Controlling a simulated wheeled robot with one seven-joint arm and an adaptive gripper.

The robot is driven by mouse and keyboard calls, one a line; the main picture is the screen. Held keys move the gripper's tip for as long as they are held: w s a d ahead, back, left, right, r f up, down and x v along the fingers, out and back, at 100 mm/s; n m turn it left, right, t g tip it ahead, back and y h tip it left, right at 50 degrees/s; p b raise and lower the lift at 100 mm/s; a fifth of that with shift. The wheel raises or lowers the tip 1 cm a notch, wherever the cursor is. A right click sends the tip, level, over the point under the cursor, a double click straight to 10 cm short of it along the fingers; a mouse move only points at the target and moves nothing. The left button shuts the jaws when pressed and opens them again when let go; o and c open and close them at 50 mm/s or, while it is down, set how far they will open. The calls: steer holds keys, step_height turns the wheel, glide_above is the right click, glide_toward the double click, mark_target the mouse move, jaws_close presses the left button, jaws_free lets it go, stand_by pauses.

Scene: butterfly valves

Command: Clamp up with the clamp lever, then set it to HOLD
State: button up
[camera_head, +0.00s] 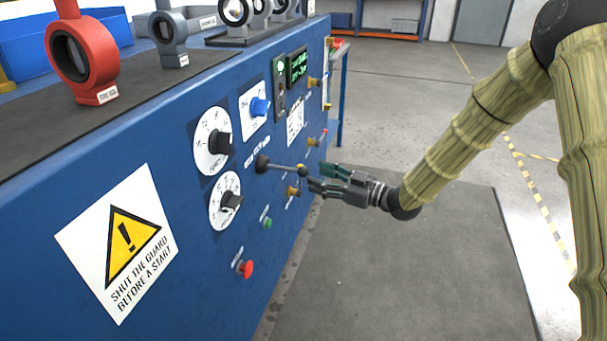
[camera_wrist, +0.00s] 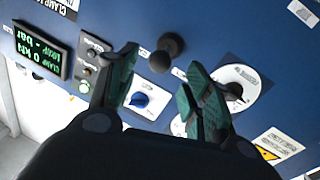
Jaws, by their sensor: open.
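The clamp lever (camera_head: 283,168) sticks out from the blue panel, from a dark round hub on the left to a small knob on the right. In the wrist view its dark round knob (camera_wrist: 172,44) shows between and beyond my fingertips. My gripper (camera_head: 318,178) is open, with its green-padded fingers just right of the lever's outer end. In the wrist view my gripper (camera_wrist: 160,75) has a wide, empty gap between its fingers. I cannot tell whether a finger touches the lever. The lever's position markings are too small to read.
Two white dials (camera_head: 213,141), a blue selector knob (camera_head: 260,106), a green button (camera_head: 267,223) and a red button (camera_head: 246,268) surround the lever. The display (camera_wrist: 40,50) shows 0 kN. Valves, one red (camera_head: 82,55), stand on the bench top. The floor right of the panel is clear.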

mark_target(304, 172)
steer(key=shift+x, duration=2.95)
steer(key=shift+c, duration=0.4)
jaws_close()
